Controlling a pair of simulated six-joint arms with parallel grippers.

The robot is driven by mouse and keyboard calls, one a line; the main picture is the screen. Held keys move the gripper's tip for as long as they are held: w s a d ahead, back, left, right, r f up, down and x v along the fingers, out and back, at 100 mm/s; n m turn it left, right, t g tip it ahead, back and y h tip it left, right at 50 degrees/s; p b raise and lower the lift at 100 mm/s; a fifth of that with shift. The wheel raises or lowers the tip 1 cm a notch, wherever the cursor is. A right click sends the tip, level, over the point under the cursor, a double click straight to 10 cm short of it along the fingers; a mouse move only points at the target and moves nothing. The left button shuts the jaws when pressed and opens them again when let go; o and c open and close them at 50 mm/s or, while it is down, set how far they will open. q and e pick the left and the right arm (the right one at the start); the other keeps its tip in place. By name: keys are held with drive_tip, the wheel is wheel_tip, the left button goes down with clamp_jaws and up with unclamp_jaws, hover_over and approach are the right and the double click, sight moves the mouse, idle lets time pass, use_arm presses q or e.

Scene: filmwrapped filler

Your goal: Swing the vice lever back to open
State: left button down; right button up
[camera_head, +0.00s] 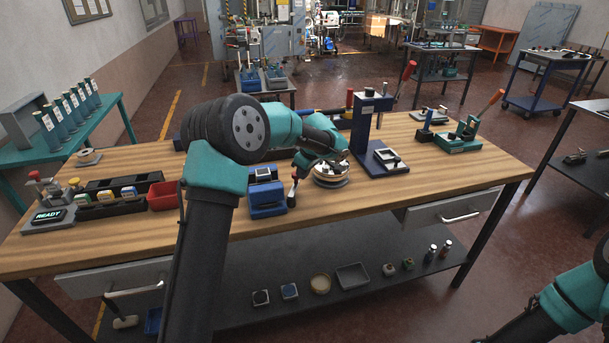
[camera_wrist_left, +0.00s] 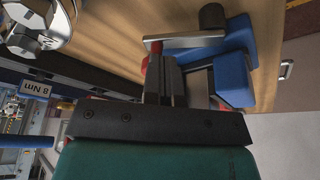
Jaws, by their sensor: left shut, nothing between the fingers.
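The blue vice (camera_head: 267,193) stands on the wooden bench, left of a round fixture. My left gripper (camera_head: 299,168) is close beside the lever, partly hidden by my own wrist. In the left wrist view, the vice (camera_wrist_left: 238,55) lies just past my gripper fingers (camera_wrist_left: 162,62). The silver lever bar (camera_wrist_left: 190,41) crosses near the fingertips, its dark knob at one end. The fingers are shut and empty; whether they touch the bar I cannot tell. My right gripper is out of frame.
The round fixture (camera_head: 331,178) stands close right of the vice. A dark blue press (camera_head: 365,125) is behind it. A red bin (camera_head: 163,196) and black tray (camera_head: 110,205) are to the left. The bench's right front is clear.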

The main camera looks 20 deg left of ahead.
use_arm(q)
drive_tip(key=a+n, duration=0.1)
drive_tip(key=n, duration=0.1)
drive_tip(key=a+n+g, duration=0.1)
drive_tip(key=shift+w+f+n, duration=0.1)
drive_tip(key=shift+n, duration=0.3)
drive_tip(key=shift+a, duration=0.35)
drive_tip(key=shift+d, duration=0.1)
drive_tip(key=shift+d, duration=0.25)
drive_tip(key=d+f+v, duration=0.1)
drive_tip(key=d+v, duration=0.1)
drive_tip(key=v, duration=0.9)
drive_tip(key=shift+w+d+r, duration=0.35)
drive_tip(key=shift+d+r, duration=0.05)
